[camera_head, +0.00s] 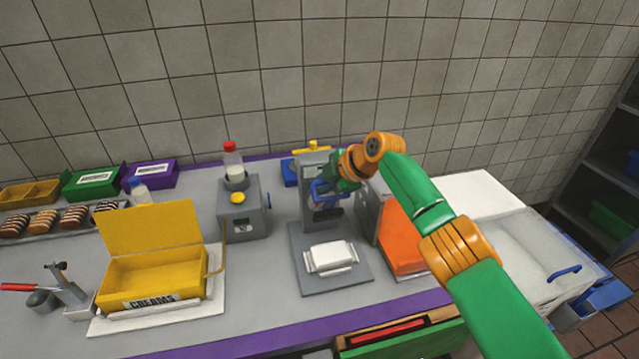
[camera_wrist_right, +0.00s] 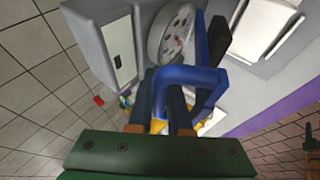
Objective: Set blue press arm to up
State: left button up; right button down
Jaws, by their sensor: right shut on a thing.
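The grey press (camera_head: 313,206) stands on the counter against the tiled wall, with its grey base plate (camera_head: 352,283) in front. Its blue press arm (camera_head: 323,193) sticks out at the front of the press head, beside my right gripper (camera_head: 335,188). In the right wrist view the blue arm (camera_wrist_right: 190,76) is a bent bar crossing between the two fingers of my right gripper (camera_wrist_right: 162,100), which are shut on it. A white item (camera_head: 332,257) lies on the base plate. My left gripper is not in view.
A grey dispenser with a red-capped bottle (camera_head: 235,165) stands to the left. An open yellow creams box (camera_head: 150,275) is farther left.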

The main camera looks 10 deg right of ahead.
jog(key=shift+f, duration=0.1)
jog(key=c, duration=1.2)
grip_release()
jog(key=shift+o, duration=0.4)
jog(key=shift+w+f, duration=0.1)
jog(key=shift+w, duration=0.1)
jog(key=shift+s+d+r+b, duration=0.15)
jog(key=shift+s+r+b, duration=0.15)
jog(key=shift+r+b, duration=0.1)
jog(key=b+v, duration=0.2)
jog(key=v, duration=0.3)
jog(key=shift+s+d+r, duration=0.1)
jog(key=shift+d, duration=0.1)
jog(key=shift+s+r, duration=0.15)
jog(key=shift+r, duration=0.15)
jog(key=shift+c, duration=0.2)
